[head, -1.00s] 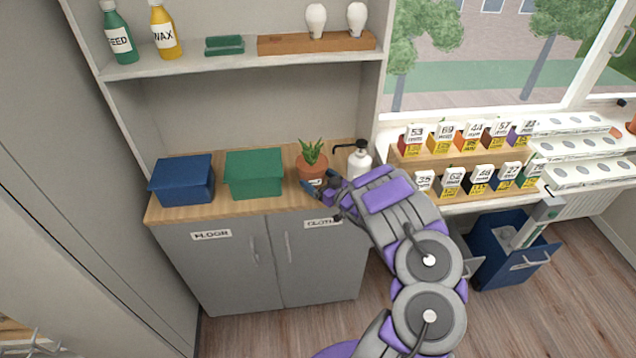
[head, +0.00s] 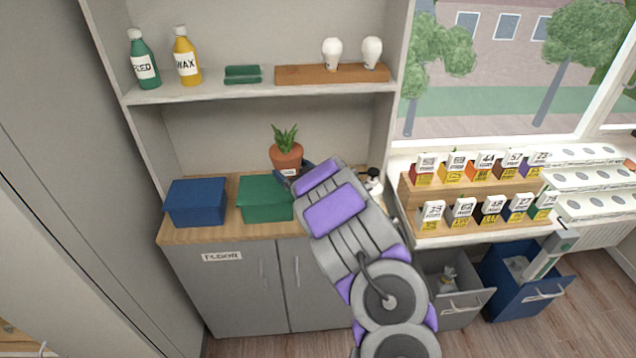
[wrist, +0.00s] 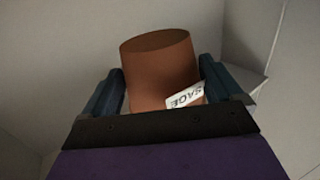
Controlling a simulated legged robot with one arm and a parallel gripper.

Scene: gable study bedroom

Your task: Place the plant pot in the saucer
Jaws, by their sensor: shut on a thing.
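The plant pot (head: 286,156) is terracotta with a spiky green plant in it. It is held up above the wooden counter, near the back of the shelf unit. My gripper (head: 290,172) is shut on it, with the arm covering part of it in the head view. In the wrist view the pot (wrist: 160,72) stands between the two dark fingers (wrist: 162,92), with a white label reading "SAGE" on its side. I cannot make out a saucer in either view.
A blue box (head: 197,203) and a green box (head: 264,198) stand on the counter (head: 190,236). A white pump bottle (head: 374,184) is partly hidden behind my arm. Above is a shelf (head: 225,88) with bottles and bulbs. Card racks (head: 420,190) stand at right.

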